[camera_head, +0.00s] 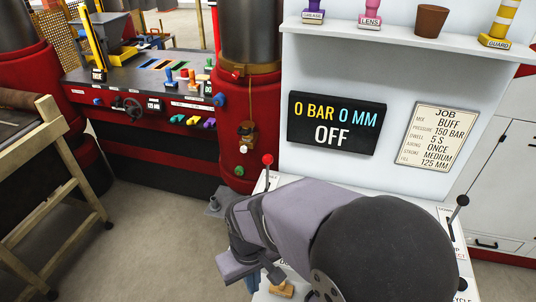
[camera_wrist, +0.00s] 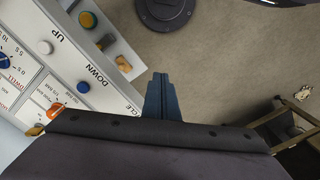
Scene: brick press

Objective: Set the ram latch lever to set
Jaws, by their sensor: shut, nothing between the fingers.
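In the head view, a lever with a red ball knob (camera_head: 267,160) stands at the panel's back left edge. A lever with a black ball knob (camera_head: 462,201) rises at the panel's right side, tilted to the right. I cannot read which of them is the ram latch lever. In the wrist view, my gripper (camera_wrist: 171,78) is shut and empty, its blue fingers just past the edge of the control panel (camera_wrist: 122,84), over the floor. Neither ball-knobbed lever shows in that view. In the head view, my arm hides much of the panel.
In the wrist view, a white button (camera_wrist: 45,47), a blue button (camera_wrist: 83,87) and an orange knob (camera_wrist: 57,110) sit on the panel. A display (camera_head: 335,123) reads OFF.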

